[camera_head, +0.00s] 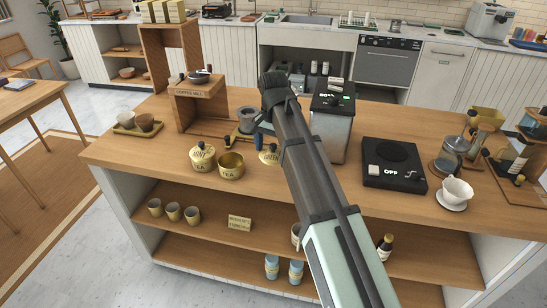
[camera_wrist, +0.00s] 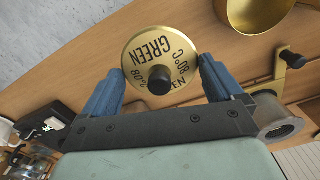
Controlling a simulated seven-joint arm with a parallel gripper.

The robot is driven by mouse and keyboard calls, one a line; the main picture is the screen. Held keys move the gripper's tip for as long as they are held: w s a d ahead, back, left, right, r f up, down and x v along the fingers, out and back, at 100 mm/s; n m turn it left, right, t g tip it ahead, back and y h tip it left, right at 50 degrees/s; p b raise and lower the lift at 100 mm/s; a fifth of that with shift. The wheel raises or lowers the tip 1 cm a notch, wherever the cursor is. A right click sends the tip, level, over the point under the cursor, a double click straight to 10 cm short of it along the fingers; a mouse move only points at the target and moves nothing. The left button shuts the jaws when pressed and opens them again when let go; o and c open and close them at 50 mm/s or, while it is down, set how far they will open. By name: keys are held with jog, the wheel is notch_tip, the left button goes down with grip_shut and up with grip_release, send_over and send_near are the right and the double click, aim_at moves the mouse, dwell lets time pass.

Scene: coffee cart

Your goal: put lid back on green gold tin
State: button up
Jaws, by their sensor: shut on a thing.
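A gold lid marked GREEN (camera_head: 270,155) with a dark knob is between the blue fingers of my gripper (camera_head: 262,142). In the wrist view, the round lid (camera_wrist: 148,48) faces the camera, and my gripper (camera_wrist: 162,74) is shut on it with one finger at each side. An open gold tin marked TEA (camera_head: 231,171) stands upright on the counter just left of the lid. Part of this open tin shows at the top right of the wrist view (camera_wrist: 258,14). My arm hides part of the lid's surroundings; I cannot tell how high the lid is.
A lidded gold MINT tin (camera_head: 202,160) stands left of the open tin. A tray with cups (camera_head: 138,125) and a wooden stand (camera_head: 200,88) are farther left. The counter's front left is clear.

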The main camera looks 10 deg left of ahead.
jog(key=shift+a+r, duration=0.1)
jog(key=shift+r, duration=0.4)
jog(key=shift+s+a+r, duration=0.2)
jog(key=shift+a, duration=0.05)
jog(key=a+r, duration=0.2)
jog(key=a, duration=1.1)
jog(key=shift+s+n, duration=0.3)
jog(key=shift+s, duration=0.1)
jog(key=shift+f, duration=0.15)
jog(key=shift+f, duration=2.95)
jog(key=shift+f, duration=0.2)
